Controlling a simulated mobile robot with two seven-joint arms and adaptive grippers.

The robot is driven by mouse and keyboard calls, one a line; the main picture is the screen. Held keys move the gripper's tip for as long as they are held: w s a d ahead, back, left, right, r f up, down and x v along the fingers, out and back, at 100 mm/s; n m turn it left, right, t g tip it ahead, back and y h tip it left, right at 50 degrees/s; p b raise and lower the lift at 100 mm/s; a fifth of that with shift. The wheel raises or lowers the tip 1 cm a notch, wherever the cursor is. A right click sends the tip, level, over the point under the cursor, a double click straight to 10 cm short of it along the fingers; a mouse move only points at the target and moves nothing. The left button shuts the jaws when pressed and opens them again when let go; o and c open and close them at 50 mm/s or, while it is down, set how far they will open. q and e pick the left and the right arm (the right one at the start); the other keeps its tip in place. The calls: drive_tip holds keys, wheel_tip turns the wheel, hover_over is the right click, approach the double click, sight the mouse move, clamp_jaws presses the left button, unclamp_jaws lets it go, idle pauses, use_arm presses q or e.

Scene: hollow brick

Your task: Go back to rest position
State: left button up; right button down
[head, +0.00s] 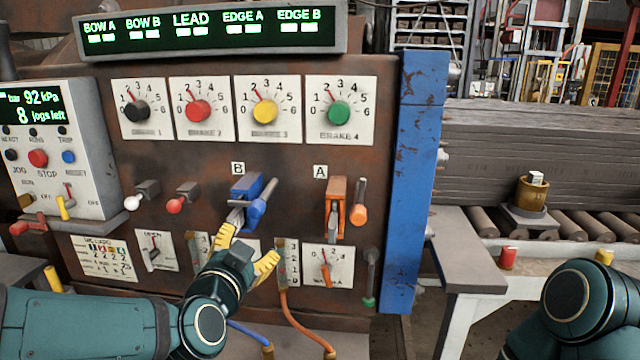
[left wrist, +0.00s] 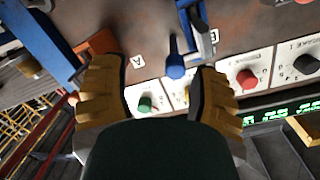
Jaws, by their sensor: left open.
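My left gripper (head: 252,243) is open and empty in front of the control panel (head: 90,185), just below the blue lever B (head: 258,205). In the left wrist view its two yellow fingers (left wrist: 160,75) are spread apart, with the blue lever knob (left wrist: 175,68) showing between them; I cannot tell whether they touch it. The orange lever A (head: 358,212) stands to the right of the gripper, clear of it. My right arm enters at the lower right of the head view; its gripper is not in view.
Several brake dials, such as the green one (head: 339,113), sit above the levers. A grey control box (head: 62,150) juts out at left. A blue post (head: 412,180) edges the panel. An orange cable (head: 300,318) hangs below.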

use_arm(q)
drive_tip(key=d+f+n+g+h, duration=0.25)
drive_tip(key=f+g, duration=0.45)
drive_tip(key=f, duration=1.6)
drive_tip(key=s+d+f+n+g, duration=0.2)
drive_tip(key=s+f+n+g, duration=0.1)
drive_tip(key=s+f, duration=0.5)
drive_tip(key=s+d+f+n+g, duration=0.2)
drive_tip(key=s+f+g, duration=0.3)
drive_tip(key=f, duration=0.8)
drive_tip(key=s+n, duration=0.1)
drive_tip(key=s, duration=0.2)
drive_tip(key=shift+s+f, duration=0.25)
drive_tip(key=shift+f, duration=0.05)
drive_tip(key=shift+o, duration=0.2)
drive_tip(key=shift+h, duration=0.25)
